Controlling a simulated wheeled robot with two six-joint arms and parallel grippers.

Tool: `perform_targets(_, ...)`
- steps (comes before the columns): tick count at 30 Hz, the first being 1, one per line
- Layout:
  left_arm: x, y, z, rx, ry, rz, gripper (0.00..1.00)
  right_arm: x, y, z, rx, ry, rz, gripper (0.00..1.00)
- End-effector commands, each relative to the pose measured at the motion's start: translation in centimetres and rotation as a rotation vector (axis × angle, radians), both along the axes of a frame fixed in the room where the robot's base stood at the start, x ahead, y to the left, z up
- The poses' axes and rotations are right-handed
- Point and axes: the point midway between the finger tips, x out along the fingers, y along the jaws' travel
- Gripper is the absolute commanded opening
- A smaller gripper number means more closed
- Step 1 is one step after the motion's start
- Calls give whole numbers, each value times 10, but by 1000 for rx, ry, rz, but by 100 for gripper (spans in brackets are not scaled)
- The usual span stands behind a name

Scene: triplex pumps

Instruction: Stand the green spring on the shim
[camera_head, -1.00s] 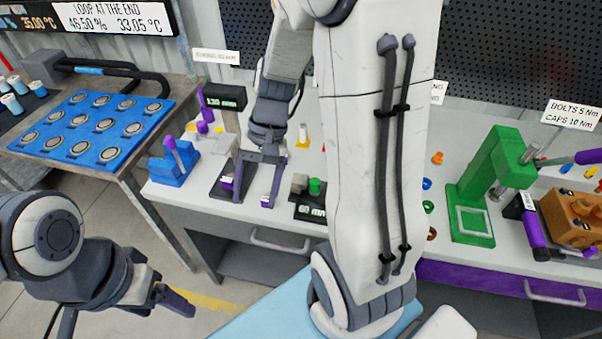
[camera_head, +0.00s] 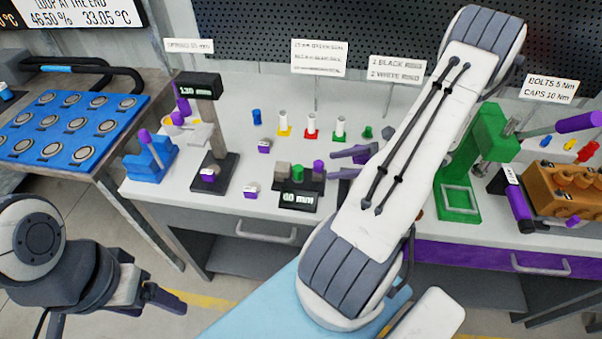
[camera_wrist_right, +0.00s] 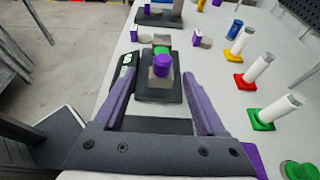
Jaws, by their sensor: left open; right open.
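A short green cylinder (camera_head: 297,174), possibly the green spring, sits between a grey block and a purple piece on the dark gauge reading 60 mm (camera_head: 297,198). It also shows in the right wrist view (camera_wrist_right: 161,50), partly behind the purple piece. A second small green piece (camera_head: 367,132) stands farther back near my right gripper. I cannot tell which piece is the shim. My right gripper (camera_head: 330,165) is open and empty, pointing at the gauge's purple end; its fingers frame that end in the wrist view (camera_wrist_right: 160,76). My left gripper (camera_head: 180,303) is open and empty, low in front of the bench.
White posts on yellow, red and green bases (camera_head: 311,127) stand behind the gauge. A stand reading 130 mm (camera_head: 215,172) and a blue fixture (camera_head: 150,158) are at left. A green press (camera_head: 459,202) and an orange block (camera_head: 560,195) are at right.

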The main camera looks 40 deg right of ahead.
Motion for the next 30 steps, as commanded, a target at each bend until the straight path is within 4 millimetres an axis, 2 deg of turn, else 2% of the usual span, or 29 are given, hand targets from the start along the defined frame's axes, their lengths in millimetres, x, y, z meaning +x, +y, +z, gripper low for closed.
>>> perform_targets(3,0,0,6,0,0,0,72,15,14,-6,3,2,6,73)
perform_targets(11,0,0,10,0,0,0,72,32,27,-15,0,2,6,73)
perform_targets(19,0,0,25,0,0,0,72,61,49,-28,-1,3,9,73)
perform_targets(29,0,0,25,0,0,0,72,67,53,-34,-4,3,5,73)
perform_targets(30,0,0,25,0,0,0,72,67,53,-33,-4,3,5,62)
